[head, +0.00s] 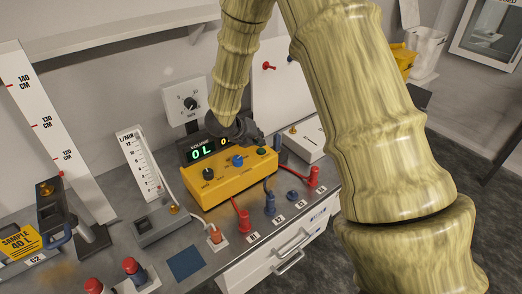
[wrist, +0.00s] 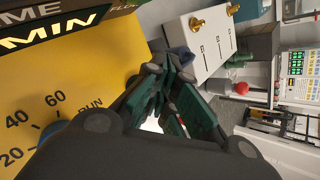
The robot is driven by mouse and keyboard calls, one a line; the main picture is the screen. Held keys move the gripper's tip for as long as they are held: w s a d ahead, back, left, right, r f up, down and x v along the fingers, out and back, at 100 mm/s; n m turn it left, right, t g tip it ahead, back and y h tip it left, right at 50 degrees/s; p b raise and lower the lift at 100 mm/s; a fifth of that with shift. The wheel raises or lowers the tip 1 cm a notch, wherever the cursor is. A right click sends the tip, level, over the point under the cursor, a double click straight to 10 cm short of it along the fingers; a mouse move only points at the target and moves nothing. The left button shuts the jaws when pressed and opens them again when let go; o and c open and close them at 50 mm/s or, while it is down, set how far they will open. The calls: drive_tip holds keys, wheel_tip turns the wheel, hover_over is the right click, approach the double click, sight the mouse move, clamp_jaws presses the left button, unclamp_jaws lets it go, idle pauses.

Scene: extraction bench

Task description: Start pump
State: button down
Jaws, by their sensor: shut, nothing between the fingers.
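The yellow pump box (head: 235,183) stands on the bench in the head view, with a display above it reading 0 L under VOLUME (head: 201,153). Its sloped top carries a black knob (head: 208,174) at the left and a blue knob (head: 238,160) near the middle. In the wrist view the yellow panel (wrist: 50,75) shows dial marks 20, 40 and 60 and the word RUN (wrist: 90,103). My gripper (head: 250,137) is shut and empty, just above the box's back right part. Its dark fingers (wrist: 158,85) hide part of the panel near RUN. I cannot tell whether they touch it.
Red and blue connectors (head: 270,204) stand in front of the box. A grey flow meter (head: 140,165) and the SAMPLE 40 L case (head: 18,240) are at the left. A white box with brass fittings (head: 308,138) stands close at the right. A blue square (head: 186,263) marks bare bench.

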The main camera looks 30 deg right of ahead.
sight(259, 148)
drive_tip(key=shift+f, duration=0.15)
idle(0.5)
drive_tip(key=shift+f+b, duration=0.3)
drive_tip(key=shift+b, duration=0.3)
drive_tip(key=shift+f+b, duration=0.35)
drive_tip(key=shift+b, duration=0.05)
idle(0.6)
drive_tip(key=shift+r, duration=0.1)
idle(0.3)
drive_tip(key=shift+r+p, duration=0.35)
drive_tip(key=shift+r, duration=0.4)
drive_tip(key=shift+r+p, duration=1.25)
drive_tip(key=shift+r, duration=1.25)
